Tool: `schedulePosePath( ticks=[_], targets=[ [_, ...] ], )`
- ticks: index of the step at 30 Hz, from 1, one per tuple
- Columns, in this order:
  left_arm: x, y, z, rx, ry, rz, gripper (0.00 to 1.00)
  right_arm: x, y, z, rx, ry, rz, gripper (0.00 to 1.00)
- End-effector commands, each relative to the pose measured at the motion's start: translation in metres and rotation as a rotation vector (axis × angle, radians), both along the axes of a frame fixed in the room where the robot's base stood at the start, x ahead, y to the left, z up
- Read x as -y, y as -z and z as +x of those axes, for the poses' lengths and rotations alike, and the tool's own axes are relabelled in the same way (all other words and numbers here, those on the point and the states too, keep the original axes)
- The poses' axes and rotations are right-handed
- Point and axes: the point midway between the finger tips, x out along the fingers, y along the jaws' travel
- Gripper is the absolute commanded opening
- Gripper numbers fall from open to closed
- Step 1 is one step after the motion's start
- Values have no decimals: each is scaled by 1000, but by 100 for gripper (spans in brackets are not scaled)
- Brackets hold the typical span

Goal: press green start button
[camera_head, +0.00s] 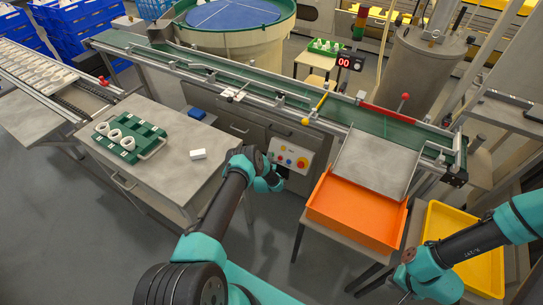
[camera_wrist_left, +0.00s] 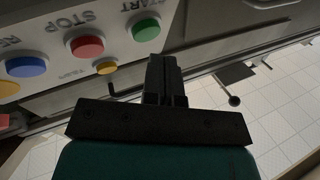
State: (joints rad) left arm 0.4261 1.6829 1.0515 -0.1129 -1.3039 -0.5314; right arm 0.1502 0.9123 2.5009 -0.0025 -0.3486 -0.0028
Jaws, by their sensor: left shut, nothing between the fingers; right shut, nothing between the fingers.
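The white control panel (camera_head: 291,157) is on the front of the conveyor bench in the head view. In the left wrist view the green start button (camera_wrist_left: 146,29) sits beside the red stop button (camera_wrist_left: 87,46), under upside-down START and STOP labels. My left gripper (camera_head: 281,174) is shut and empty just in front of the panel. In the left wrist view its closed fingers (camera_wrist_left: 164,62) show just below the green button, with no visible contact. The exact gap cannot be told. My right gripper (camera_head: 404,296) is shut and empty, low at the right, its tips hardly visible.
A blue button (camera_wrist_left: 26,67) and a small yellow button (camera_wrist_left: 106,67) are close by on the panel. An orange tray (camera_head: 357,208) stands right of the panel. A side table (camera_head: 150,135) with a green rack (camera_head: 130,138) stands left. A yellow bin (camera_head: 452,222) is near my right arm.

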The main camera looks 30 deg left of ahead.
Motion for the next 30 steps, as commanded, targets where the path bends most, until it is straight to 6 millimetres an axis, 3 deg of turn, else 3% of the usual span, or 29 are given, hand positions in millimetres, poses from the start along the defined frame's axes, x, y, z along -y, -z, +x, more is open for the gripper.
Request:
schedulePosePath(
  ticks=[30],
  targets=[
    [0, 6, 10, 1, 0, 0, 0, 0, 0, 0, 0, 0, 0, 0]
  ],
)
